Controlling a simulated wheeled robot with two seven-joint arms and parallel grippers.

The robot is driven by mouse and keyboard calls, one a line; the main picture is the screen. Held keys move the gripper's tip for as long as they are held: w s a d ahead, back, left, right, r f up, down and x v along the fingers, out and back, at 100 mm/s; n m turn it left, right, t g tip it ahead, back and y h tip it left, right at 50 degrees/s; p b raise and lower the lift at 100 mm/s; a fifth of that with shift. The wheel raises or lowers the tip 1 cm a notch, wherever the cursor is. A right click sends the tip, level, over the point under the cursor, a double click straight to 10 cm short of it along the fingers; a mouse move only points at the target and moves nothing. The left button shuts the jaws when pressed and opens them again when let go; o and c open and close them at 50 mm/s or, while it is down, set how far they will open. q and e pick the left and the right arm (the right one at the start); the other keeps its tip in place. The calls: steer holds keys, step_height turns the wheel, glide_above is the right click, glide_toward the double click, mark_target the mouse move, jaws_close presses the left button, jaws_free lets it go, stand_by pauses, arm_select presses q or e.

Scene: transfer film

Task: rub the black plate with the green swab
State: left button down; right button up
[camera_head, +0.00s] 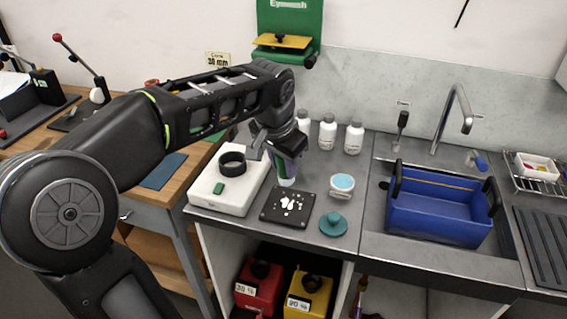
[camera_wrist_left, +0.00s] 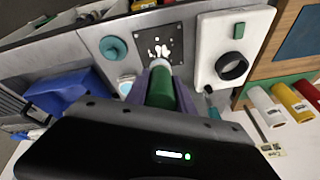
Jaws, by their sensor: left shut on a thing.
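The black plate (camera_head: 288,206) lies flat on the grey counter with white splotches on its top. It also shows in the left wrist view (camera_wrist_left: 176,42). My left gripper (camera_head: 287,166) points down just behind the plate. In the left wrist view its fingers (camera_wrist_left: 163,88) are shut on the green swab (camera_wrist_left: 160,90), whose pale tip points toward the plate's near edge. In the head view the swab's pale lower end (camera_head: 287,181) shows below the fingers. I cannot tell whether the tip touches the plate. My right gripper is not in view.
A white block with a black ring (camera_head: 232,162) stands left of the plate. A teal knobbed lid (camera_head: 333,224) and a blue-topped jar (camera_head: 342,187) stand to its right. White bottles (camera_head: 354,138) stand behind. A blue bin (camera_head: 437,206) sits in the sink.

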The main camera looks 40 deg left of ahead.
mark_target(284, 180)
arm_select(q)
steer(key=shift+d+f+b, duration=0.1)
steer(key=shift+f+b, duration=1.8)
steer(key=shift+f, duration=0.6)
